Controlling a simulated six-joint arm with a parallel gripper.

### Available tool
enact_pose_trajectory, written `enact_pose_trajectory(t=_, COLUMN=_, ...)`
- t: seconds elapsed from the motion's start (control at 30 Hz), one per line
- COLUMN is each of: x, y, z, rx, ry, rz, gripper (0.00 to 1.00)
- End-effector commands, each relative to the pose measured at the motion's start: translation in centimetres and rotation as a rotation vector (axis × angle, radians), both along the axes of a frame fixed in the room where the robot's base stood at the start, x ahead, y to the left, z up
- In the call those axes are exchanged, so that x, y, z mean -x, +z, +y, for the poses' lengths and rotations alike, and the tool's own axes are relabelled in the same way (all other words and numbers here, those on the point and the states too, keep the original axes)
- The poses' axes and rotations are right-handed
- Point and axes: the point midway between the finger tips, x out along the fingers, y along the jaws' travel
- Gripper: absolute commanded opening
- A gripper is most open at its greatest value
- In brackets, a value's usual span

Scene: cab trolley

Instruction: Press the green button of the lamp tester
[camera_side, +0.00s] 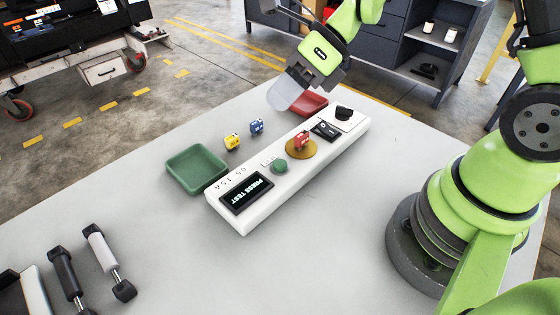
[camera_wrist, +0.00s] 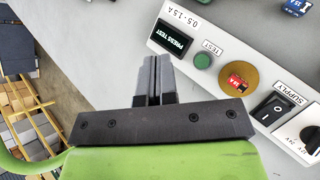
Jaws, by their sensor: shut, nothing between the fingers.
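The lamp tester (camera_side: 250,213) is a long white box on the grey table, and it also crosses the upper right of the wrist view (camera_wrist: 224,42). Its green button (camera_side: 280,166) sits between the display and a brass disc, and it shows in the wrist view (camera_wrist: 202,61) beside the label TEST. The display (camera_side: 246,192) reads PRESS TEST. A red part (camera_side: 301,140) marked with white sits on the brass disc (camera_side: 312,152). My gripper (camera_side: 284,96) is above the table behind the tester's far end, apart from the button. Its fingers (camera_wrist: 155,62) are shut together and empty.
A green tray (camera_side: 197,189) and a red tray (camera_side: 313,103) lie behind the tester. A yellow part (camera_side: 232,142) and a blue part (camera_side: 257,127) stand between them. A black supply switch (camera_side: 325,130) and a dark knob (camera_side: 344,112) are on the tester.

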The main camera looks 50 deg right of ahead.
Motion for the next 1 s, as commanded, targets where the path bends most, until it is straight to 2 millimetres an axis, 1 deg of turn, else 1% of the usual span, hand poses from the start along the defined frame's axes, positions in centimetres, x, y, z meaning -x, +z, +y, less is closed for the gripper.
enact_pose_trajectory(t=0.03, x=-0.3, y=-0.8, z=-0.1, rx=-0.021, ry=-0.046, rz=0.041, gripper=0.0)
enact_pose_trajectory(t=0.17, x=-0.6, y=-1.7, z=-0.3, rx=-0.052, ry=-0.116, rz=0.096, gripper=0.0)
enact_pose_trajectory(t=0.53, x=-0.7, y=-1.9, z=-0.3, rx=-0.057, ry=-0.132, rz=0.106, gripper=0.0)
enact_pose_trajectory(t=0.67, x=-0.7, y=-2.4, z=-0.3, rx=-0.059, ry=-0.13, rz=0.109, gripper=0.0)
enact_pose_trajectory(t=0.77, x=-0.7, y=-3.3, z=-0.3, rx=-0.059, ry=-0.13, rz=0.11, gripper=0.0)
enact_pose_trajectory(t=1.0, x=-0.7, y=-6.7, z=-0.2, rx=-0.058, ry=-0.13, rz=0.111, gripper=0.0)
